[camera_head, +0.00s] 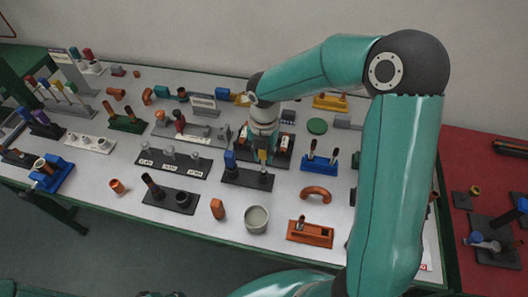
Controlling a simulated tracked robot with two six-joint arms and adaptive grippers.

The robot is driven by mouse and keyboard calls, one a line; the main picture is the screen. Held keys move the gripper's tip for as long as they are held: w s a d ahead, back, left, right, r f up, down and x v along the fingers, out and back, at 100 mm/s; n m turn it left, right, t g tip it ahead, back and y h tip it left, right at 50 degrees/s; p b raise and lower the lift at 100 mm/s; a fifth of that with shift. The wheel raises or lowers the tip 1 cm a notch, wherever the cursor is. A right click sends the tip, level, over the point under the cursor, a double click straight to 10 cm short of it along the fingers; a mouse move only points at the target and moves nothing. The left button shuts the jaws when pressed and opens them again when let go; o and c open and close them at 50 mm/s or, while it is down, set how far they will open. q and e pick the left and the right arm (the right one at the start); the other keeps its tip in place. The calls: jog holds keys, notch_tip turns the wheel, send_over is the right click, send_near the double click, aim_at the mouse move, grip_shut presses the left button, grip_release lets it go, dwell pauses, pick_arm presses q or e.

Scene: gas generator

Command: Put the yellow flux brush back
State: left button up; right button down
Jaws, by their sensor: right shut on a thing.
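My right gripper (261,146) comes down over the middle of the table, seen mostly from behind its wrist. It is shut on the yellow flux brush (263,157), of which only a small yellow part shows below the fingers. The brush is upright, just above or in a black holder (247,179); I cannot tell whether it touches. The fingertips are small and partly hidden. My left gripper is not in view.
A dark tray with red-and-white items (284,143) lies just behind the gripper.

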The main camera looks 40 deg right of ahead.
aim_at(264, 167)
jog(key=shift+f, duration=0.3)
dwell(0.4)
jog(key=shift+f+b, duration=2.05)
jog(key=shift+f, duration=0.45)
jog(key=c, duration=0.9)
grip_release()
jog(key=shift+r, duration=0.1)
notch_tip(264, 167, up, 11)
jog(key=shift+r, duration=0.45)
